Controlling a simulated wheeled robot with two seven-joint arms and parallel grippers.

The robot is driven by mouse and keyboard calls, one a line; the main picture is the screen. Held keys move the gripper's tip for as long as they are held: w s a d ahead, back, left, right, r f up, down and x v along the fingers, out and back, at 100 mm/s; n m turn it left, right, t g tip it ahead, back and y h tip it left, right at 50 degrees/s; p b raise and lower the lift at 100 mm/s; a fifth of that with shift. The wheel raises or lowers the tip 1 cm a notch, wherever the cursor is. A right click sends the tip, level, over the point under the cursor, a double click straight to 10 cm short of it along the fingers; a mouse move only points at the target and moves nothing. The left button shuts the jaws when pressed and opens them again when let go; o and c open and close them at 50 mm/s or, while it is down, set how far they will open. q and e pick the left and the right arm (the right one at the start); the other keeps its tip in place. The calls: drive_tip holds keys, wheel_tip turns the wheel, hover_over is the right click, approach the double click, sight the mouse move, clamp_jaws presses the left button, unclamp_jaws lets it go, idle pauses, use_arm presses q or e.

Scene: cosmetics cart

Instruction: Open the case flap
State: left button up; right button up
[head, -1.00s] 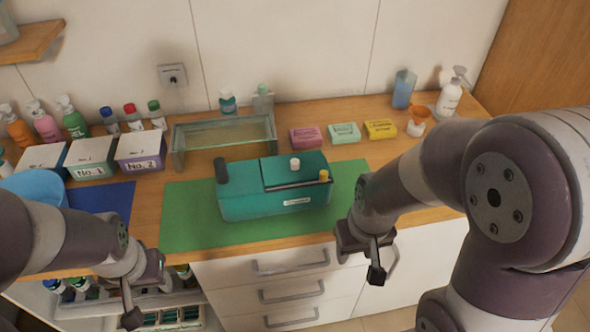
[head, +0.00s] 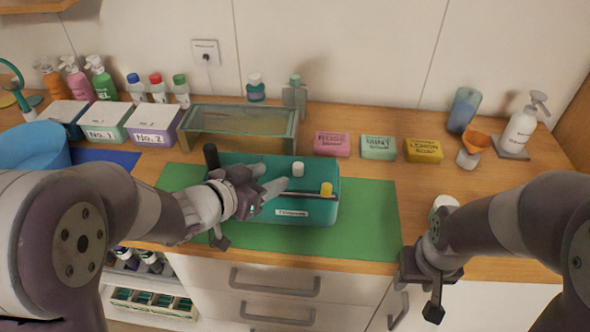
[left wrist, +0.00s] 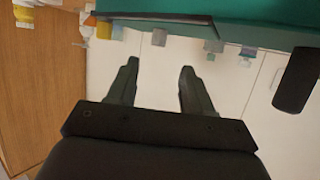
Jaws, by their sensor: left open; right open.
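The teal case (head: 322,211) sits on the green mat (head: 360,235), with a pale label on its front. A black post (head: 211,156) stands at its left end; a white knob (head: 298,168) and yellow knob (head: 326,189) are on top. A dark bar runs along the top; the flap looks closed, partly hidden. My left gripper (head: 270,180) is open over the case's left half, with nothing seen between its fingers (left wrist: 160,85). In the left wrist view the case (left wrist: 265,12) is along the top, the post (left wrist: 298,80) at right. My right gripper (head: 433,290) is open and empty by the counter's front edge.
A glass stand (head: 240,125) is behind the case. Pink (head: 332,144), mint (head: 379,147) and yellow (head: 423,150) soaps lie behind it to the right. Labelled boxes (head: 154,125) and a blue bowl (head: 30,145) are at left. The mat's right part is clear.

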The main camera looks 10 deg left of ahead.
sight(296, 167)
use_arm(q)
drive_tip(key=x, duration=0.7)
drive_tip(key=shift+d+f+b, duration=0.1)
drive_tip(key=shift+d+b, duration=0.2)
drive_tip(key=shift+d, duration=0.1)
drive_tip(key=shift+w+d+f, duration=0.15)
drive_tip(key=shift+w+f, duration=0.05)
drive_tip(key=shift+w, duration=0.35)
drive_tip(key=shift+w+d+f, duration=0.1)
drive_tip(key=shift+w+d, duration=0.1)
drive_tip(key=shift+a, duration=0.1)
clamp_jaws()
